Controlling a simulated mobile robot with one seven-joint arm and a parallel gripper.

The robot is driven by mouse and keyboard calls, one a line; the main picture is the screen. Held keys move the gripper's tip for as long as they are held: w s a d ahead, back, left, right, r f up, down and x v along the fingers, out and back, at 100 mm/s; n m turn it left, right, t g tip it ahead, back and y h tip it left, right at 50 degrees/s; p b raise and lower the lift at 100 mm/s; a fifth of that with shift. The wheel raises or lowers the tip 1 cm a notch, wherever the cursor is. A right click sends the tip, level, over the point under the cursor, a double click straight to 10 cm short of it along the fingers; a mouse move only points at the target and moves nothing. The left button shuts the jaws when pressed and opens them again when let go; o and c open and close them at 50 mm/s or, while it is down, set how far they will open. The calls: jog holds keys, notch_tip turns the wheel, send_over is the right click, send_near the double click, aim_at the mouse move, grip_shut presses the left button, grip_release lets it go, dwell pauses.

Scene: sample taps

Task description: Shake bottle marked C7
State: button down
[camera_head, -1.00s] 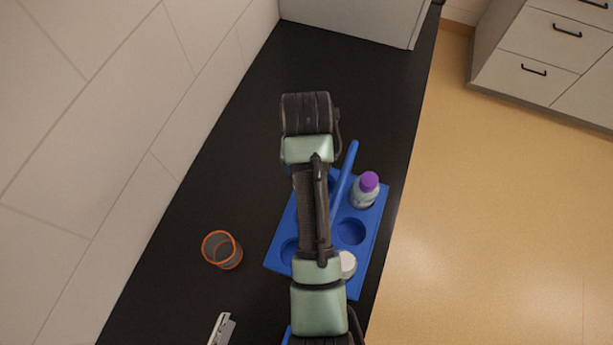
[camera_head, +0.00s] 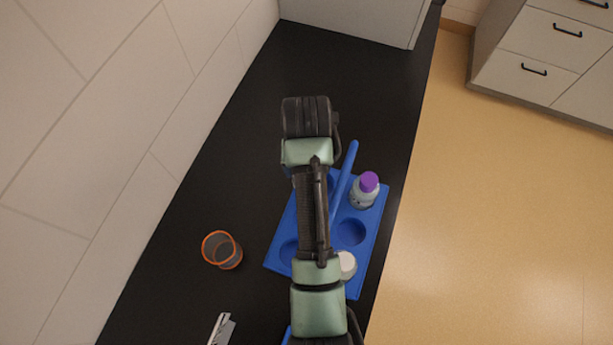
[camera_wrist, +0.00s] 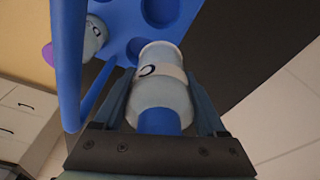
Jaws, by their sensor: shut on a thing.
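In the wrist view my gripper (camera_wrist: 163,115) is shut on a pale translucent bottle (camera_wrist: 160,57) with a blue end toward the camera. The bottle has a white label with part of a dark character, too little to read. A blue carrier with round holes (camera_wrist: 118,22) lies beyond it. In the head view my arm covers the gripper and the held bottle. The blue carrier (camera_head: 373,222) holds a purple-capped bottle (camera_head: 363,191) and a white-topped bottle (camera_head: 347,264). The purple-capped bottle also shows in the wrist view (camera_wrist: 92,40).
An orange-rimmed cup (camera_head: 222,250) stands on the black counter (camera_head: 200,215) left of the carrier. A metallic object (camera_head: 221,328) lies at the bottom edge. The carrier's raised blue handle (camera_head: 344,180) is close to my arm. A tiled wall bounds the counter at left.

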jog(key=f, duration=0.8)
jog(key=shift+s+f, duration=0.1)
jog(key=shift+s, duration=0.3)
jog(key=r, duration=0.8)
jog(key=shift+w+r, duration=0.25)
jog(key=shift+r, duration=0.35)
jog(key=shift+s, duration=0.15)
